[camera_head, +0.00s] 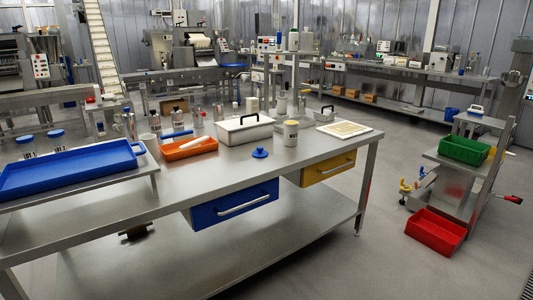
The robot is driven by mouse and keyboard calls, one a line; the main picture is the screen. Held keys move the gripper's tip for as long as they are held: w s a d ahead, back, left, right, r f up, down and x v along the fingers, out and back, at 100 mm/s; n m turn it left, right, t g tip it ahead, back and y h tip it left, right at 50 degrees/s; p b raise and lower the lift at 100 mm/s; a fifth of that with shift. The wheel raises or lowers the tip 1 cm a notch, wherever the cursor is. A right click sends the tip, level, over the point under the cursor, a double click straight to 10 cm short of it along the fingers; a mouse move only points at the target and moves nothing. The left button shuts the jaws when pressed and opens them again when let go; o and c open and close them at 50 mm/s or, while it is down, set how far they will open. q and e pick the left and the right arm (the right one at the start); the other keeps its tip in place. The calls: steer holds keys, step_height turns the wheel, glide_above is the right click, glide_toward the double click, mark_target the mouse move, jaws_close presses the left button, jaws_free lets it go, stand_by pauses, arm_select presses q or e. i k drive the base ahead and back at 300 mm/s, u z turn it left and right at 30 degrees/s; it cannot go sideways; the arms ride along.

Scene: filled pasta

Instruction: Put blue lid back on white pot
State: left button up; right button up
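A small blue lid (260,153) with a knob on top lies on the steel table, near its front edge. Neither of my grippers shows in the head view.
The steel table (220,172) also holds a white box with a black handle (244,129), an orange tray (188,147), a flat framed board (344,129) and several bottles. A large blue tray (70,172) stands at left. Blue (232,204) and yellow (328,169) drawers hang below.

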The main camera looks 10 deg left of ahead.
mark_target(291, 127)
steer(key=z, duration=0.95)
steer(key=i, duration=2.55)
steer(key=u, duration=1.35)
steer(key=i, duration=0.6)
steer(key=u, duration=0.55)
